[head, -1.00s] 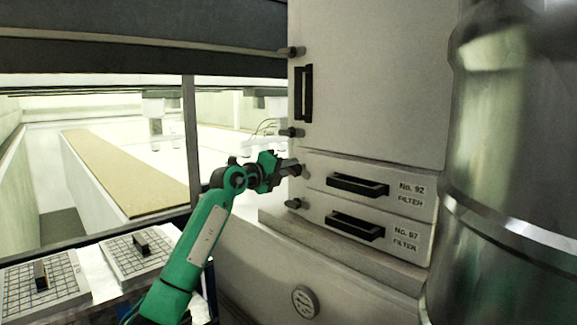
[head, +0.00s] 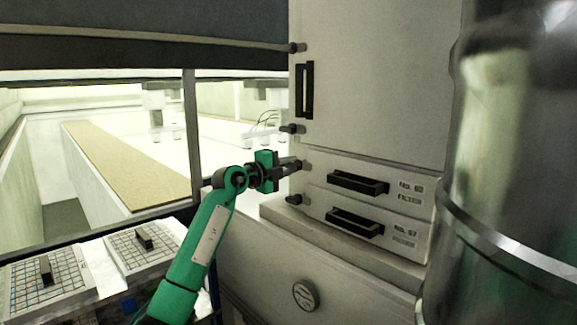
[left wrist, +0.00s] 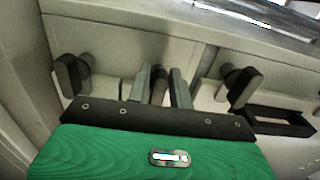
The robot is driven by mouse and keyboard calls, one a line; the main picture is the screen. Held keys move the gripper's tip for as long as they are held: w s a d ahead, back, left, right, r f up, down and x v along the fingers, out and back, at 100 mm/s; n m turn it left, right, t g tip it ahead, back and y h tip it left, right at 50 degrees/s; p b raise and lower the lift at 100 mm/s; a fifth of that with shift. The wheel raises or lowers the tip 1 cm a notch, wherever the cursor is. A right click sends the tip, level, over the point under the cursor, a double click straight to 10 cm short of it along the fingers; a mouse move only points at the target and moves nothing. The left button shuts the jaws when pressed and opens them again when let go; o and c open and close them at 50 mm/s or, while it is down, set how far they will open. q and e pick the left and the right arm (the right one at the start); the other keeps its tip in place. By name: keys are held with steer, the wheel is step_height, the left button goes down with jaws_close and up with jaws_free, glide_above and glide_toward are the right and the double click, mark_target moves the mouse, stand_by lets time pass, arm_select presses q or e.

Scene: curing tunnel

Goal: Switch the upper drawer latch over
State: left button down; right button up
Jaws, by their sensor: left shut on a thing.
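The upper drawer latch (head: 304,164) is a small knob at the left edge of the upper drawer front (head: 347,167). My left gripper (head: 291,166) reaches it from the left and is shut on it. In the left wrist view the latch (left wrist: 158,86) stands between the two grey fingers, its dark lever pointing along them. The fingers partly hide it, so its exact angle is hard to tell in the head view. My right gripper is not in view.
The lower drawer latch (head: 295,199) sits just below my gripper. Black handles mark the upper (head: 358,184) and lower drawers (head: 355,222). A door latch (head: 292,129) is above. A large metal cylinder (head: 510,170) blocks the right side. Two gridded trays (head: 125,258) (head: 75,275) lie lower left.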

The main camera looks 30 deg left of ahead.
arm_select(q)
steer(key=c, duration=1.4)
jaws_free()
steer(key=shift+s+f, duration=0.1)
steer(key=shift+s+a+b, duration=0.2)
steer(key=shift+s+b, duration=0.15)
steer(key=shift+b, duration=0.05)
steer(key=b+v, duration=0.5)
steer(key=v, duration=0.7)
steer(key=shift+s+a+b, duration=0.15)
steer(key=shift+s+b, duration=0.2)
